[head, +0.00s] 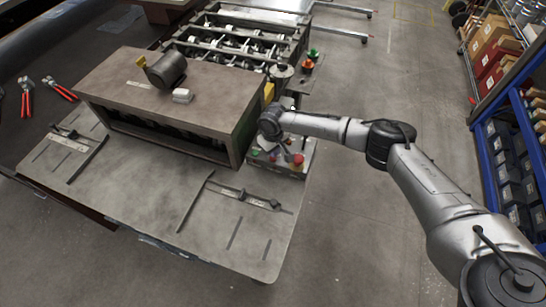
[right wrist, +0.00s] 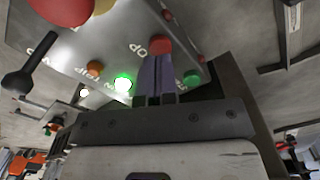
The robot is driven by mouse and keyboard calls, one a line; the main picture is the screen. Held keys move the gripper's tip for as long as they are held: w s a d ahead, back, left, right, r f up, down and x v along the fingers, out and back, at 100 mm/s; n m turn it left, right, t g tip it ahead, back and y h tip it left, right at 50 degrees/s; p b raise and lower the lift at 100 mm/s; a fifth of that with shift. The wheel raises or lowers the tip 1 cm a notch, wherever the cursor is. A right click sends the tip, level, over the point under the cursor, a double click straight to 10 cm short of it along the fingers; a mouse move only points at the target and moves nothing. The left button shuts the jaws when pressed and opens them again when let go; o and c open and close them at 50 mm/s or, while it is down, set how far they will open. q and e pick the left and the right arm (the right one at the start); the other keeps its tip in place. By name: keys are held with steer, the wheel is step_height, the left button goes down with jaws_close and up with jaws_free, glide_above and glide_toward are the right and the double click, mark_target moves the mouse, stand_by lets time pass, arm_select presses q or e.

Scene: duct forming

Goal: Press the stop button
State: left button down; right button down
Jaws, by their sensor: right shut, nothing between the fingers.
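The control panel (head: 283,158) sits at the right edge of the machine table, with a red mushroom button (head: 298,160). In the right wrist view the panel plate (right wrist: 115,45) fills the top, its lettering upside down and partly hidden. A small red button (right wrist: 160,45) is right at the tips of my right gripper (right wrist: 156,60); I cannot tell whether they touch. Its fingers are shut and empty. A lit green button (right wrist: 122,84), an orange button (right wrist: 95,68) and another green button (right wrist: 192,77) are near it. My left gripper is not in view.
The large red mushroom button (right wrist: 62,8) is at the panel's top left in the wrist view, beside a black knob (right wrist: 18,82). A brown-topped machine housing (head: 170,95) stands left of the panel. Red-handled pliers (head: 27,95) lie far left.

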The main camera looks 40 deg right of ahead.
steer(key=shift+f+b, duration=0.45)
steer(key=shift+f, duration=0.8)
steer(key=shift+r, duration=0.15)
step_height(320, 180, up, 7)
steer(key=p, duration=0.8)
stand_by(1.1)
